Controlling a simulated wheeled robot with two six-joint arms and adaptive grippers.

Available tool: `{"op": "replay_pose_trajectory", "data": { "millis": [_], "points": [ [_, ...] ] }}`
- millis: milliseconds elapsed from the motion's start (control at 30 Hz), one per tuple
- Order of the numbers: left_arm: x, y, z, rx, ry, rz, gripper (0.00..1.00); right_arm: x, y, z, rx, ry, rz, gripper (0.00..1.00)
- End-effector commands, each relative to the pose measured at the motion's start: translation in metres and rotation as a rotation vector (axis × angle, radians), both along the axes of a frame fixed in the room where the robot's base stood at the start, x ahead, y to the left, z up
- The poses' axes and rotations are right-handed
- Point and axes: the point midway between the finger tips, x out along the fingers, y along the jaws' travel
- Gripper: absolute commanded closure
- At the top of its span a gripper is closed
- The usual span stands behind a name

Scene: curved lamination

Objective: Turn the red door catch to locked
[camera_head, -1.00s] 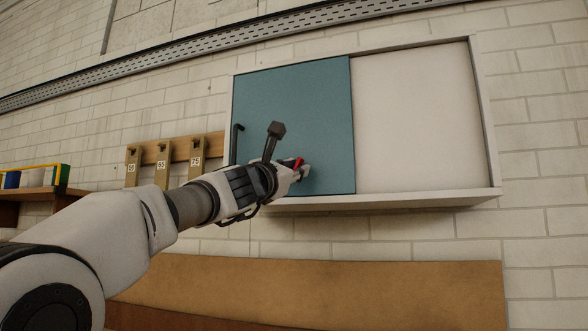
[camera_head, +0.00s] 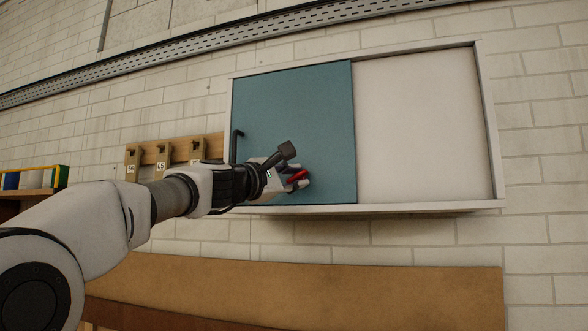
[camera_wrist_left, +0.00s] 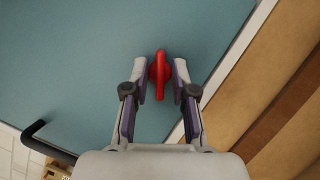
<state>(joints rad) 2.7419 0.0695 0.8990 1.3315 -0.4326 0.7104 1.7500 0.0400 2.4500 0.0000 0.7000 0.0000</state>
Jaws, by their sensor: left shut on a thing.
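The red door catch (camera_head: 297,175) is on the lower part of the teal sliding door (camera_head: 300,110). In the head view its bar lies nearly level, with a slight tilt. My left gripper (camera_head: 301,179) is at the door, shut on the catch. In the left wrist view the red catch (camera_wrist_left: 160,75) stands lengthwise between the two fingertips of my left gripper (camera_wrist_left: 161,80), one on each side. Part of the catch is hidden by the fingers in the head view. My right gripper is not in view.
A black handle (camera_head: 235,145) is at the door's left edge. The white cabinet (camera_head: 430,125) has a ledge below. Wooden tags hang on a rail (camera_head: 178,150) at the left. A tan board (camera_head: 330,290) runs below. The wall right of the cabinet is clear.

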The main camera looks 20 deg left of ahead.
Motion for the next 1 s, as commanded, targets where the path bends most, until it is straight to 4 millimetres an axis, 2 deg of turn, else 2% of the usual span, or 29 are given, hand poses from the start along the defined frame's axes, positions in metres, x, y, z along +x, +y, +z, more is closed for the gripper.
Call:
{"op": "replay_pose_trajectory", "data": {
  "millis": [100, 500, 1000],
  "points": [
    [0.000, 0.001, 0.006, 0.107, -0.005, 0.002, 1.00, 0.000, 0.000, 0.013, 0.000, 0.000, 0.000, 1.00],
    [0.000, 0.001, 0.005, 0.394, -0.015, 0.002, 1.00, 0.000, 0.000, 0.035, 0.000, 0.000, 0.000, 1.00],
    [0.000, 0.001, 0.004, 0.487, -0.020, 0.003, 1.00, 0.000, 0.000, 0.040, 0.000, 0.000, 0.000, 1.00]
  ]
}}
